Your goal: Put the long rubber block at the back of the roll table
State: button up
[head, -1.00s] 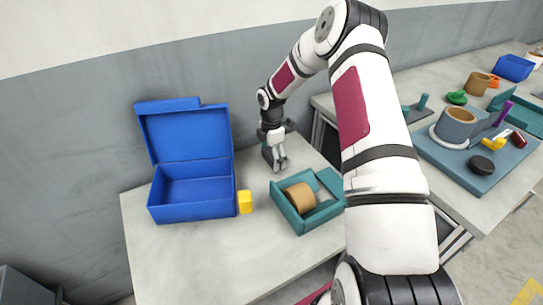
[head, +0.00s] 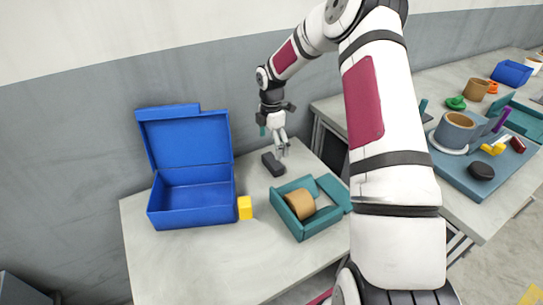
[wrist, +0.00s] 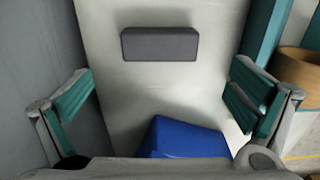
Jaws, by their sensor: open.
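The long rubber block, a dark grey bar (head: 272,163), lies flat on the near pale table (head: 190,255), at its back by the wall. In the wrist view the block (wrist: 160,44) lies between and beyond my fingers, apart from both. My gripper (head: 279,143) is open and empty, above the block. In the wrist view its teal-padded fingers (wrist: 160,98) are spread wide. I cannot tell from the pictures alone whether this near table is the roll table.
An open blue box (head: 190,218) and a small yellow block (head: 245,207) stand left of a teal tray (head: 300,231) holding a tan roll (head: 300,203). The right table has a blue-grey board (head: 470,183) with a large roll (head: 455,130). Bare tabletop lies in front.

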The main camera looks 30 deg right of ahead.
notch_tip(320, 180, up, 4)
notch_tip(320, 180, up, 10)
jog(key=m+h, duration=0.1)
jog(key=m, duration=0.2)
send_over(271, 161)
jog(key=s+a, duration=0.4)
jog(key=s, duration=0.1)
jog(key=s+a+r+m+h, duration=0.1)
jog(key=s+a+r+m, duration=0.4)
jog(key=s+r, duration=0.5)
jog(key=s+a+m+t, duration=0.1)
jog(key=s+a+m, duration=0.1)
jog(key=s, duration=0.6)
jog(key=s+a+r+m+t+y, duration=0.1)
jog(key=s+a+m, duration=0.2)
jog(key=s, duration=0.5)
jog(key=s+a+r+m+t+y, duration=0.1)
jog(key=s+a+m, duration=0.1)
jog(key=s+m, duration=0.3)
jog(key=s, duration=0.3)
jog(key=shift+a, duration=0.25)
jog(key=shift+s+r, duration=0.1)
jog(key=shift+r, duration=0.05)
jog(key=shift+t, duration=0.6)
notch_tip(271, 161, up, 5)
jog(key=p, duration=0.4)
